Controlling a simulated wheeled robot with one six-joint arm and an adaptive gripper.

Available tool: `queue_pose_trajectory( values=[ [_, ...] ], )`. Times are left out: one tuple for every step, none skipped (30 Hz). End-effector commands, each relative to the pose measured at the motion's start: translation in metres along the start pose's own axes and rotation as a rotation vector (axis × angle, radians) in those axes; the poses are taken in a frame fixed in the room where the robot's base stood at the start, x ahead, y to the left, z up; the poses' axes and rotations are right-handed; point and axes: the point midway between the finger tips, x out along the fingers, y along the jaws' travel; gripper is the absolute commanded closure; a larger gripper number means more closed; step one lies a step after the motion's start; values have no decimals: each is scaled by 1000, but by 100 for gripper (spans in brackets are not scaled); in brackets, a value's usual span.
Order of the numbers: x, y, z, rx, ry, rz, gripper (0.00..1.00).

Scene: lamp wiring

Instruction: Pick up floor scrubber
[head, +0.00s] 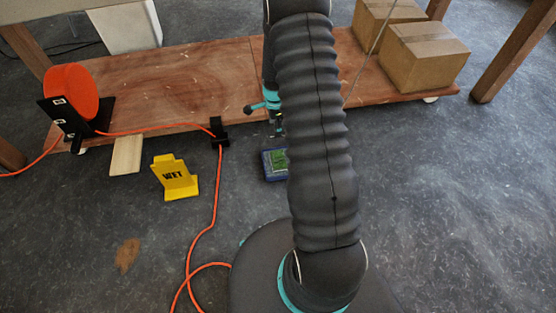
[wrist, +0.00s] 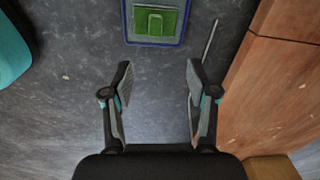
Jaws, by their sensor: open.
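A green block with a raised handle-like part, which looks like the floor scrubber (wrist: 155,20), sits in a shallow blue tray (wrist: 128,24) on the floor at the top of the wrist view. In the head view the blue tray (head: 268,176) with the green scrubber (head: 278,160) shows just left of my arm, partly hidden by it. My gripper (wrist: 160,86) is open and empty, its two fingers apart over bare floor. The scrubber lies beyond the fingertips, untouched. In the head view my gripper (head: 276,126) is mostly hidden behind my arm, above the tray.
A low wooden platform (head: 170,80) lies behind the tray, holding cardboard boxes (head: 425,58) and an orange cable reel (head: 72,92). Its orange cable runs across the floor at left. A yellow WET sign (head: 175,178) stands nearby. A thin grey rod (wrist: 211,42) passes beside the right finger.

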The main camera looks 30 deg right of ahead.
Motion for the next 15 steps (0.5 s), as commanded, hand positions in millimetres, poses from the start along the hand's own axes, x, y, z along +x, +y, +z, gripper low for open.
queue_pose_trajectory(
  values=[
    [17, 2, -4, 34, -1, 13, 42],
    [25, 2, -5, 52, -2, 16, 42],
    [34, 3, -7, 74, -2, 22, 42],
    [38, 3, -8, 87, -2, 25, 42],
    [43, 4, -9, 99, -2, 28, 42],
    [48, 4, -10, 111, -2, 30, 42],
    [50, 4, -10, 117, -2, 31, 42],
    [54, 5, -11, 122, -2, 32, 42],
    [58, 5, -11, 127, -3, 34, 42],
    [62, 6, -11, 129, -3, 34, 42],
    [66, 6, -11, 130, -3, 35, 42],
    [72, 6, -11, 130, -3, 36, 42],
    [77, 7, -11, 129, -3, 37, 42],
    [83, 7, -11, 129, -3, 37, 42],
    [90, 7, -11, 129, -3, 36, 42]
  ],
)
